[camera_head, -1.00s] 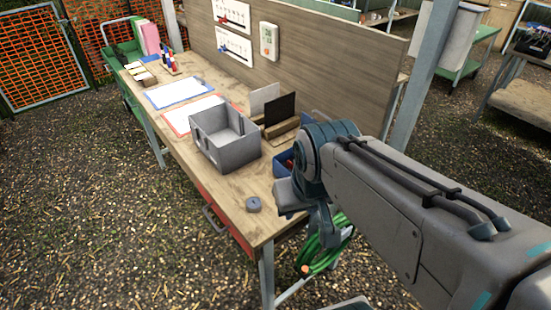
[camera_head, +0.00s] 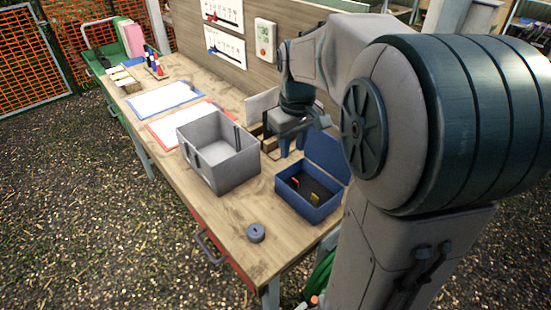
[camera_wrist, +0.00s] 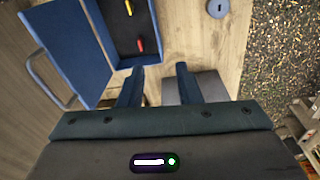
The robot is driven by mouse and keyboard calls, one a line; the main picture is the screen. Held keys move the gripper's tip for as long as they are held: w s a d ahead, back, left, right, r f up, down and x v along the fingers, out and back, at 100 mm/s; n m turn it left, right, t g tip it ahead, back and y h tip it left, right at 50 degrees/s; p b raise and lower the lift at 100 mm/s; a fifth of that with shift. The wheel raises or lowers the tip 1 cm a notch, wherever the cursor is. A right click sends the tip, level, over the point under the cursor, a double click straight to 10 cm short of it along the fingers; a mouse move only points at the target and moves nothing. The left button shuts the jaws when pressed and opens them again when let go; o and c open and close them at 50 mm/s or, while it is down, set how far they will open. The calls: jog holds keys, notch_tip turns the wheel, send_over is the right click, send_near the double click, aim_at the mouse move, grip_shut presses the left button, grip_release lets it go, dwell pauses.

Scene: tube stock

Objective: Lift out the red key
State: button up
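An open blue box (camera_head: 308,208) stands on the workbench near its right end, its lid raised at the back. Inside lie a small red key (camera_head: 294,183) and a yellow key (camera_head: 315,197). In the wrist view the red key (camera_wrist: 141,45) and yellow key (camera_wrist: 128,6) lie on the box's dark floor. My gripper (camera_head: 293,143) hangs above the bench behind the box, between the lid and the grey bin. In the wrist view my gripper (camera_wrist: 158,70) has its two fingers apart with nothing between them; the red key lies beyond the fingertips.
A grey open bin (camera_head: 220,165) stands left of the blue box. A round grey disc (camera_head: 256,233) lies near the front edge. A wooden holder (camera_head: 268,143) with upright panels stands behind the bin. A wooden back panel (camera_head: 190,25) rises behind the bench.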

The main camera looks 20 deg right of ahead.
jog(key=n+g+b, duration=0.1)
send_near(296, 180)
notch_tip(296, 180, down, 9)
jog(key=shift+w+r+p, duration=0.1)
jog(key=shift+p, duration=0.5)
grip_shut()
